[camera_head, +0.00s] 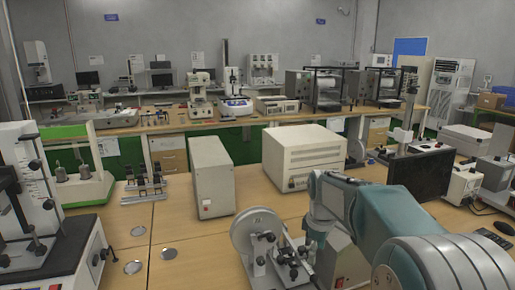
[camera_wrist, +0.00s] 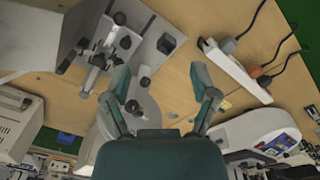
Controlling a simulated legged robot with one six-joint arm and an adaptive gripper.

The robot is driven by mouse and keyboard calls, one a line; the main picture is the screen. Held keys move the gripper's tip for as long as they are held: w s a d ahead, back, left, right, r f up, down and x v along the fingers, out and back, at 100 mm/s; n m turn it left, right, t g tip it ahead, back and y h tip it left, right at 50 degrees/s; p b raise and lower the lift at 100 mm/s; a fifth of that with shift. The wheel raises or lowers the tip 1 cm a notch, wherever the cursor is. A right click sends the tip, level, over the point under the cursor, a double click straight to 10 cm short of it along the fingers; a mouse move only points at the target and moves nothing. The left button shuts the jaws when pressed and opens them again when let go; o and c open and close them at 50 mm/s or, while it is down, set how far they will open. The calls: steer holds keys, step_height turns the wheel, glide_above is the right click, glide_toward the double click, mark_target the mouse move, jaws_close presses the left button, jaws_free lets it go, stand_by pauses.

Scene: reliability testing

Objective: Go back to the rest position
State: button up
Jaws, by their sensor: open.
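My gripper (camera_wrist: 163,98) shows in the wrist view with its two teal fingers spread apart. It is open and nothing is between the fingertips. Bare wooden table and part of a grey round device lie beyond the fingers. In the head view my teal and grey arm reaches in from the lower right over the near bench. My gripper cannot be made out there; the arm's far end is hidden behind its own links, near a grey disc-shaped device (camera_head: 262,240).
A white power strip (camera_wrist: 236,70) with plugged cables lies on the table in the wrist view. On the near bench (camera_head: 190,222) stand a beige box (camera_head: 303,157), a narrow grey box (camera_head: 211,176) and a dark monitor (camera_head: 420,172). Bare wood shows left of the disc device.

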steer(key=s+r+m+t, duration=0.2)
steer(key=s+m, duration=0.3)
steer(key=s, duration=0.9)
steer(key=s+r+m+t, duration=0.2)
steer(key=s+m, duration=0.4)
steer(key=s, duration=0.7)
steer(key=shift+s+d+r+t, duration=0.15)
steer(key=shift+s+d+t, duration=0.15)
steer(key=shift+t, duration=0.2)
steer(key=shift+c, duration=0.3)
